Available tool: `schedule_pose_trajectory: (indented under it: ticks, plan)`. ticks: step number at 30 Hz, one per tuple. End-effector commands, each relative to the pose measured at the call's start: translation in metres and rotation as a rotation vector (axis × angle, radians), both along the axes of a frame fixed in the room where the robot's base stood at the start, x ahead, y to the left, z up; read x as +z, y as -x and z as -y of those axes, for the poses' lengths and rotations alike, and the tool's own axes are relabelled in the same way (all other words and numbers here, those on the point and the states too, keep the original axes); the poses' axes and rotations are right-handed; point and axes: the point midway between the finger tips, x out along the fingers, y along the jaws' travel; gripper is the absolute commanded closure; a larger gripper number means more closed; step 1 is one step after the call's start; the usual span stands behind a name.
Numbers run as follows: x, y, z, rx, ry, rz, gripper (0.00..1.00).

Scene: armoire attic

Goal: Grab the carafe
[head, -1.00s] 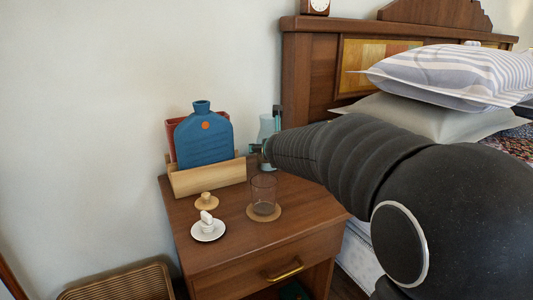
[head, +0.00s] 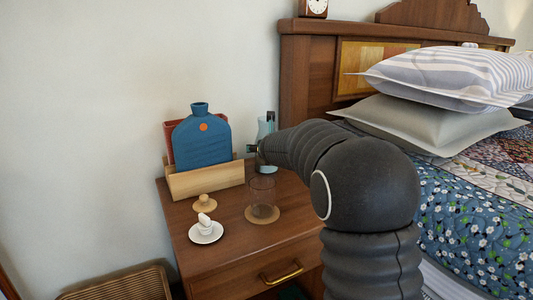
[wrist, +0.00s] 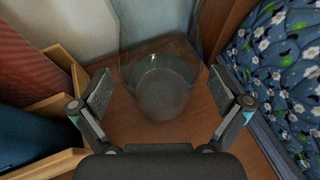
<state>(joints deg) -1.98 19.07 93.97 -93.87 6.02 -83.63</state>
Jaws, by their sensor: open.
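The carafe (head: 263,128) is a clear glass vessel at the back right of the nightstand, partly hidden by my arm in the head view. In the wrist view the carafe (wrist: 160,85) stands between my two fingers, with bare wood around its base. My gripper (wrist: 161,92) is open, with one finger on each side of the carafe and a gap visible on both sides. In the head view my gripper (head: 258,150) is mostly hidden behind my own wrist.
A wooden holder (head: 207,182) with a blue bottle-shaped item (head: 202,140) stands left of the carafe. A clear tumbler (head: 262,196) on a coaster, a white saucer (head: 205,237) and a small wooden knobbed piece (head: 204,203) are in front. The bed (head: 470,205) is right.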

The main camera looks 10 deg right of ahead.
Motion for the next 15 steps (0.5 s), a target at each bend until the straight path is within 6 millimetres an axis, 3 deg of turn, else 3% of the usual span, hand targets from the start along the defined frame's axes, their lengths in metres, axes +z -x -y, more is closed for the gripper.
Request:
schedule_pose_trajectory:
  ticks: [8,15]
  plan:
    - [-0.0010,-0.0026,0.0002,0.000,0.000,0.000,0.00]
    - [-0.0010,-0.0024,0.0001,0.000,0.000,0.000,0.57]
